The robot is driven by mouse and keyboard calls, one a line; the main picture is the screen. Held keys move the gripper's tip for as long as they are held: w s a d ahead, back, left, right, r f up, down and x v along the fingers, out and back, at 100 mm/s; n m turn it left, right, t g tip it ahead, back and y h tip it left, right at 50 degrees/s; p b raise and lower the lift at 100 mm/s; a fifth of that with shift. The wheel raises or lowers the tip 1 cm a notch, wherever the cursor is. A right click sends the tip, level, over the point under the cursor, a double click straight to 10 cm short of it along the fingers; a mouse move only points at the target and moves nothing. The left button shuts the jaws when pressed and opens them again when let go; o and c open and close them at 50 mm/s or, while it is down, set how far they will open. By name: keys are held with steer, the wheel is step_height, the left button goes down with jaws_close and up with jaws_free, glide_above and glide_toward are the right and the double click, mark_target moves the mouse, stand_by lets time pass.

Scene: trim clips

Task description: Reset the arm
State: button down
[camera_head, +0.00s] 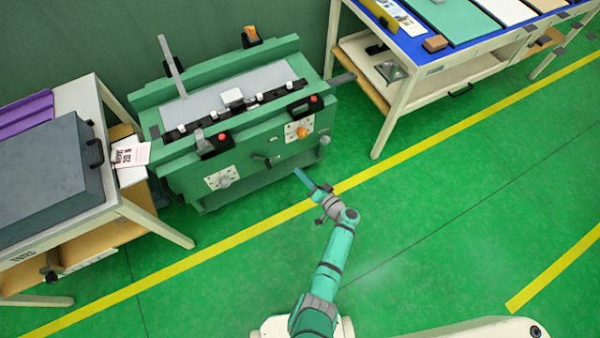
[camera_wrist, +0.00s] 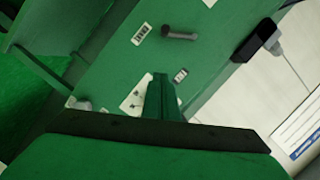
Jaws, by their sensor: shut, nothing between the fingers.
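My gripper (camera_head: 304,178) is at the end of my green arm, in front of the green machine (camera_head: 233,166) at its lower right. In the wrist view my gripper (camera_wrist: 160,80) shows as a narrow green form with its fingers together and nothing between them. Behind it in that view is a green machine panel (camera_wrist: 110,65) with a grey knob or handle, small labels and a pale plate. In the head view my arm reaches up from the bottom centre, slightly bent, and is apart from the tables.
A table with a dark grey case (camera_head: 45,175) stands at the left. A blue-topped workbench (camera_head: 425,45) with panels stands at the upper right. The green floor (camera_head: 440,220) with yellow lines is clear at the right.

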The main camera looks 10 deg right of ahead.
steer(key=shift+a, duration=0.1)
stand_by(0.3)
steer(key=s+a+f+g+h, duration=0.2)
steer(key=s+f, duration=0.3)
steer(key=s, duration=0.3)
steer(key=s+a+f+g+h, duration=0.2)
steer(key=s+f, duration=0.2)
steer(key=s, duration=0.3)
steer(key=s+r+n+h, duration=0.2)
steer(key=s+r+h, duration=0.3)
steer(key=s, duration=1)
steer(key=s+a+r+n+t, duration=0.1)
steer(key=s+r, duration=0.1)
steer(key=r, duration=0.9)
steer(key=s+a+r+n+t, duration=0.1)
steer(key=s+r+t, duration=0.1)
steer(key=r, duration=0.9)
steer(key=s+a+r+n+t, duration=0.1)
steer(key=s+r, duration=0.3)
steer(key=r, duration=0.7)
steer(key=shift+s+a+r+t, duration=0.2)
steer(key=shift+a+t, duration=0.1)
steer(key=shift+t, duration=0.4)
